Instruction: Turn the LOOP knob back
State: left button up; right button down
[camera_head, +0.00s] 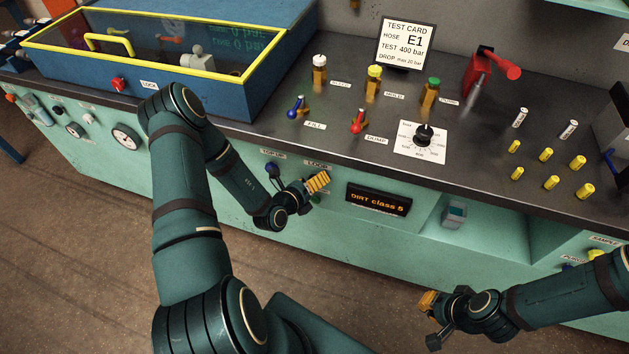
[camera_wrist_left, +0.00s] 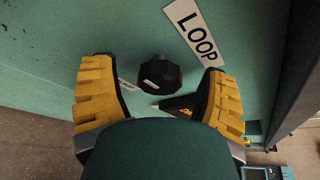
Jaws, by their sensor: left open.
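The LOOP knob is a black, many-sided knob (camera_wrist_left: 158,76) with a white mark, on the green front panel in the left wrist view. The white LOOP label (camera_wrist_left: 196,32) is beside it. My left gripper (camera_wrist_left: 160,97) is open, with its yellow-padded fingers on either side of the knob and a visible gap to each. In the head view my left gripper (camera_head: 318,182) is at the panel just under the LOOP label (camera_head: 317,164) and hides the knob. My right gripper (camera_head: 430,321) is at the lower right, apart from the bench, fingers spread and empty.
A dark blue knob (camera_head: 271,169) sits left of my left gripper under another label. The DIRT class 5 display (camera_head: 378,200) is to its right. Above, the bench top carries a blue lever (camera_head: 296,107), a red lever (camera_head: 357,124) and a dial (camera_head: 423,136).

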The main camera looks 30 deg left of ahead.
pick_arm(q)
jog(key=shift+w+f, duration=0.1)
jog(key=shift+w, duration=0.2)
jog(key=c, duration=1.2)
